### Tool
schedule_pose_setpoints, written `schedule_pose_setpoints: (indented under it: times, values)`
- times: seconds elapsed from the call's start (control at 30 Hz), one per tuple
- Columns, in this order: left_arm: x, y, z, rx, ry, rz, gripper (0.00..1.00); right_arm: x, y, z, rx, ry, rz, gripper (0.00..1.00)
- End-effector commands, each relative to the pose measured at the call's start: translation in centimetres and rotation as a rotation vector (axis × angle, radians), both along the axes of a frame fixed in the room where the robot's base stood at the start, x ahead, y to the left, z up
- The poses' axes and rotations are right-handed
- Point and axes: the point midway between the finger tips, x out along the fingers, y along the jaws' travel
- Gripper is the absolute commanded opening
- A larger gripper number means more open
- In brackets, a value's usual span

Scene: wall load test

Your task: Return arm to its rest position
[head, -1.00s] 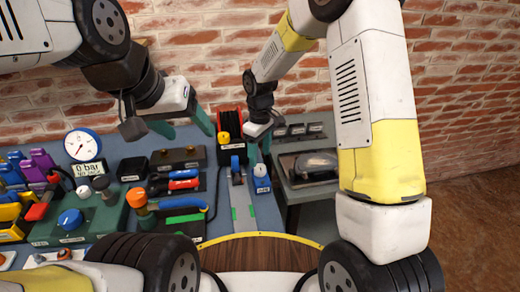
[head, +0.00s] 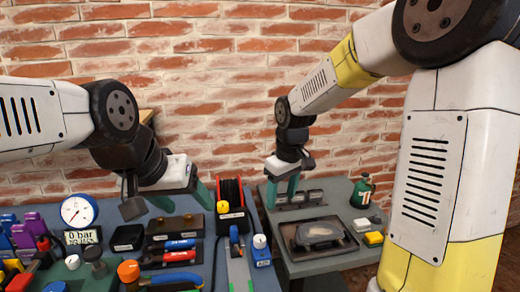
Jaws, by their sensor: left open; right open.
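My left arm comes in from the left, and its gripper (head: 182,203) is open and empty. Its green fingertips hang above the back of the blue bench, left of a black and red reel. My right arm, white and yellow, comes in from the right and reaches toward the brick wall. Its gripper (head: 281,194) is open, with green fingers pointing down and nothing visible between them. It appears over the back left part of the grey side table (head: 310,265), right of the reel. Its exact height above the table cannot be told.
The blue bench holds a gauge (head: 78,210), the reel (head: 231,200), red and blue tools (head: 180,250) and a blue, white-knobbed block (head: 261,253). On the side table are a dark tray (head: 290,232), a green bottle (head: 362,191) and a yellow block (head: 373,239). The brick wall (head: 230,90) stands behind.

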Motion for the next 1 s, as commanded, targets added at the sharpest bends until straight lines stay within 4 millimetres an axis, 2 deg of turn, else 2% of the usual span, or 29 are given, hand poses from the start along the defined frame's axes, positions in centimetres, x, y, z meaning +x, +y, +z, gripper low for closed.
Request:
schedule_pose_setpoints:
  times: [0.03, 0.2, 0.33, 0.5, 0.7, 1.0]
  values:
    - [0.0, 0.0, 0.0, 0.000, 0.000, 0.000, 0.67, -1.4, -1.2, 1.9, 0.022, -0.031, -0.053, 0.59]
    - [0.0, 0.0, 0.0, 0.000, 0.000, 0.000, 0.67, -6.2, -4.3, 6.1, 0.103, -0.116, -0.227, 0.59]
    - [0.0, 0.0, 0.0, 0.000, 0.000, 0.000, 0.67, -10.1, -6.1, 8.2, 0.175, -0.178, -0.356, 0.59]
    - [0.0, 0.0, 0.0, 0.000, 0.000, 0.000, 0.67, -14.7, -7.7, 9.5, 0.262, -0.245, -0.495, 0.59]
    - [0.0, 0.0, 0.0, 0.000, 0.000, 0.000, 0.67, -17.3, -8.3, 9.7, 0.324, -0.285, -0.578, 0.59]
    - [0.0, 0.0, 0.0, 0.000, 0.000, 0.000, 0.67, -17.7, -8.3, 9.6, 0.333, -0.289, -0.590, 0.59]
